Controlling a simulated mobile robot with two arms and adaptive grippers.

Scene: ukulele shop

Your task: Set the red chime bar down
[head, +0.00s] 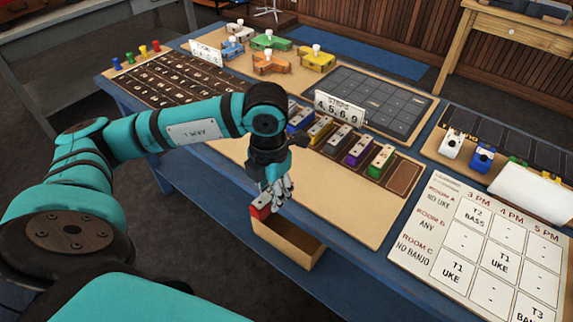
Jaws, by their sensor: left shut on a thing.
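My left gripper (275,200) points down near the table's front edge and is shut on the red chime bar (261,211). The bar shows a red end and a pale top, and the fingers cover part of it. It is at the left end of an open tan box (287,243) at the table's front edge. I cannot tell whether the bar touches the box. Behind the gripper, a brown rack (404,176) holds a row of chime bars, including a purple bar (359,152) and a green bar (381,160). The rack's right end is empty. My right gripper is not in view.
A number card (340,108) reading 4, 5, 6, 9 stands behind the rack. A white room chart (480,240) lies at the right. Colored clamp-like pieces (270,63) stand at the back. The tan board (350,205) in front of the rack has clear room.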

